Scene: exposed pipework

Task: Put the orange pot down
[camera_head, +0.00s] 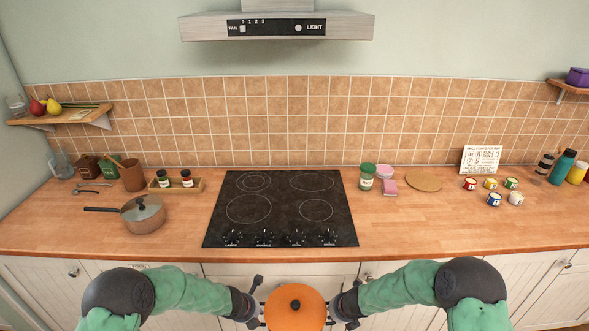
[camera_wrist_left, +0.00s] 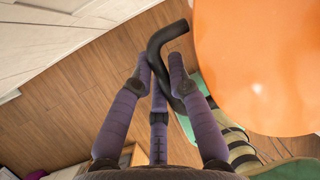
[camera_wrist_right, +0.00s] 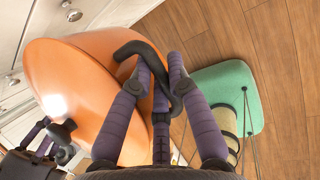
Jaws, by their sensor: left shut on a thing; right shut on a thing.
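The orange pot (camera_head: 294,308) has an orange lid with a dark knob. It is held in the air between my two grippers, in front of the counter's front edge, at the bottom of the head view. My left gripper (camera_head: 256,310) is shut on the pot's dark side handle, which shows in the left wrist view (camera_wrist_left: 160,45). My right gripper (camera_head: 335,308) is shut on the opposite dark handle, seen in the right wrist view (camera_wrist_right: 148,55). The orange body fills the upper right of the left wrist view (camera_wrist_left: 270,60) and the left of the right wrist view (camera_wrist_right: 75,90).
A black cooktop (camera_head: 284,208) with empty burners lies on the wooden counter (camera_head: 450,225) ahead. A lidded pan (camera_head: 143,214) stands to its left. Jars (camera_head: 367,177), a pink item (camera_head: 389,187), a round board (camera_head: 423,181) and small tins (camera_head: 493,198) stand to its right. The counter's front right is clear.

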